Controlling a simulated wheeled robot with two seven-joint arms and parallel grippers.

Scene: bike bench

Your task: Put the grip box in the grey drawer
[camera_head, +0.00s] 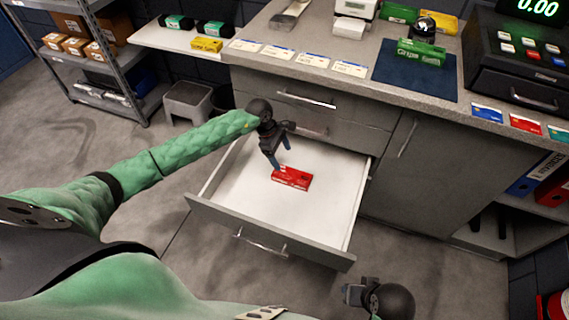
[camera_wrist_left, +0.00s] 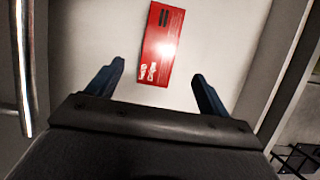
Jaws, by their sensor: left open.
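The grey drawer (camera_head: 207,208) is pulled out from the bench, with a white inside. A red box (camera_head: 292,178) lies flat in it, also in the left wrist view (camera_wrist_left: 158,44); its small lettering is hard to read. My left gripper (camera_head: 278,162) is over the drawer, fingers pointing down near the red box. In the left wrist view it is open (camera_wrist_left: 158,78), with the box ahead of and between the fingertips, not gripped. A green box (camera_head: 420,52) that seems lettered "Grips" lies on the dark blue mat. My right gripper (camera_head: 353,295) is low in front; its fingers are unclear.
The countertop (camera_head: 330,42) holds cards, a register (camera_head: 520,60) at the right and a yellow-and-green box pair at the back. Closed drawers and a cupboard door (camera_head: 408,150) stand behind and beside the open drawer. A metal shelf (camera_head: 90,55) is at the left.

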